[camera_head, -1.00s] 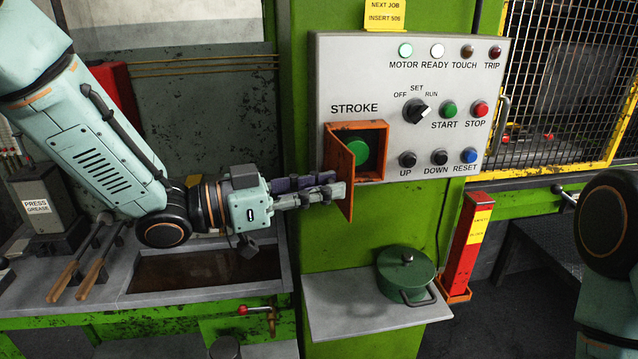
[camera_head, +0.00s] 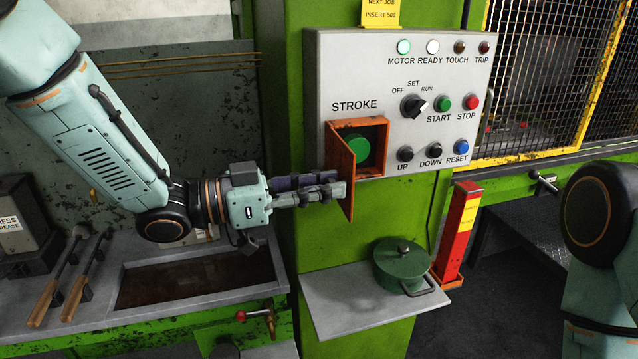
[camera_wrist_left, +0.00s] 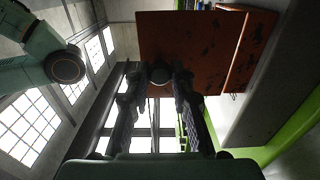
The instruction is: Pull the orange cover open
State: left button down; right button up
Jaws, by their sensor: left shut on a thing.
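The orange cover (camera_head: 340,172) is hinged at the left side of an orange box (camera_head: 383,152) on the control panel. It stands swung outward, and the round green STROKE button (camera_head: 355,150) shows inside the box. My left gripper (camera_head: 332,188) reaches the cover's outer face from the left. In the left wrist view the cover (camera_wrist_left: 205,45) fills the upper middle, with a dark round knob (camera_wrist_left: 160,73) between the fingertips. The left gripper is shut on this knob. My right arm shows at the right edge, but its gripper is out of view.
The grey control panel (camera_head: 420,75) carries lamps, a selector and several buttons close to the box. Below, a green lidded pot (camera_head: 404,265) stands on a grey shelf (camera_head: 335,300). A red post (camera_head: 458,230) stands to the right. Space in front of the cover looks clear.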

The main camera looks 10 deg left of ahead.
pick_arm(q)
jog(key=shift+a, duration=0.1)
pick_arm(e)
jog(key=shift+s+a, duration=0.15)
jog(key=shift+a, duration=0.1)
dwell(0.3)
pick_arm(q)
jog(key=c, duration=1.1)
grip_release()
jog(key=shift+d, duration=0.2)
jog(key=shift+c, duration=0.2)
pick_arm(e)
jog(key=shift+d, duration=0.15)
pick_arm(q)
jog(key=shift+a, duration=0.15)
jog(key=v, duration=1.2)
